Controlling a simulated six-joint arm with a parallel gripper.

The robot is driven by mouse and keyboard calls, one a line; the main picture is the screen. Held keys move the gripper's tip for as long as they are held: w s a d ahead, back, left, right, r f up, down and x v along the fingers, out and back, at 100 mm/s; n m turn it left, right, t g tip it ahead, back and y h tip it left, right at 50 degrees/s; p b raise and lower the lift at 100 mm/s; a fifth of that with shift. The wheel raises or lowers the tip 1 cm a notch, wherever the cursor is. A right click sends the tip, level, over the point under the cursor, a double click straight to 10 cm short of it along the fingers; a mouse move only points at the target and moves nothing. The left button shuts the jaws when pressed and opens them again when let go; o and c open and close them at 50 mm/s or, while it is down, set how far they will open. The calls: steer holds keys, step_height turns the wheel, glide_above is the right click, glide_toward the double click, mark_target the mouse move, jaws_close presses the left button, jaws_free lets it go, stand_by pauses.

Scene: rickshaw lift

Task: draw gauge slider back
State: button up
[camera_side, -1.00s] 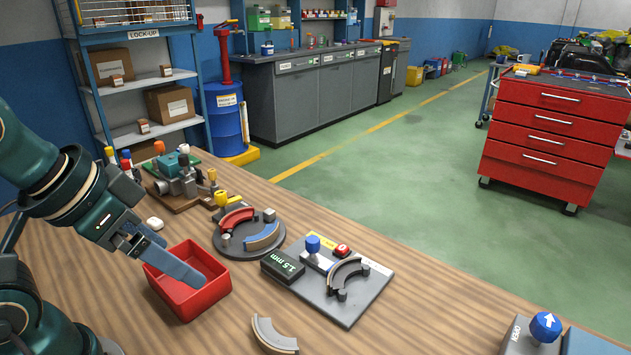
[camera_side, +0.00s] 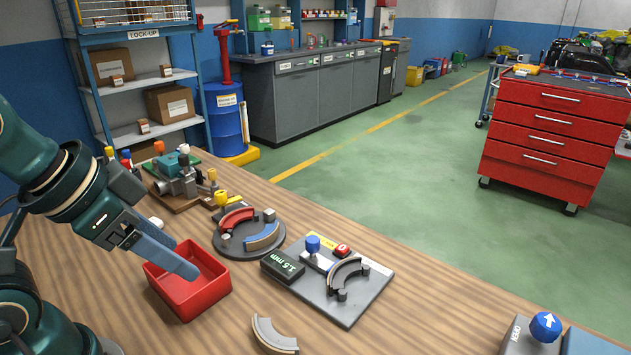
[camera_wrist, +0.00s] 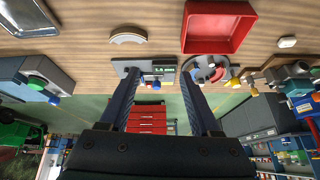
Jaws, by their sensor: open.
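The gauge (camera_side: 345,312) is a grey plate on the wooden bench. It has a display box (camera_side: 282,268) reading 1.5 mm, a slider with a blue knob (camera_side: 313,244) and a red button (camera_side: 342,250). A curved brake shoe (camera_side: 345,275) lies on the plate against its posts. My gripper (camera_side: 182,262) is over the red tray, well left of the gauge, and its fingers overlap in the side view. In the wrist view my gripper (camera_wrist: 190,75) is open and empty, with the gauge (camera_wrist: 125,67) showing upside down near the left finger.
The red tray (camera_side: 222,292) looks empty. A loose curved shoe (camera_side: 272,336) lies at the front. A round plate (camera_side: 236,248) with a red and a blue shoe stands behind the tray. A blue arrow knob (camera_side: 545,325) is at front right.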

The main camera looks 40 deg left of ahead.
steer(key=w+d+r+m+h, duration=0.1)
steer(key=w+d+r+m, duration=0.1)
steer(key=w+r+m, duration=0.3)
steer(key=m+g+h, duration=0.2)
steer(key=m+g, duration=0.1)
glide_above(312, 239)
steer(key=s+a, duration=0.2)
step_height(312, 239, down, 12)
steer(key=shift+w+x, duration=0.1)
steer(key=shift+x, duration=1.2)
steer(key=shift+w+x, duration=0.15)
steer(key=shift+x, duration=1.1)
steer(key=shift+d+r, duration=0.1)
jaws_close()
steer(key=shift+r, duration=0.1)
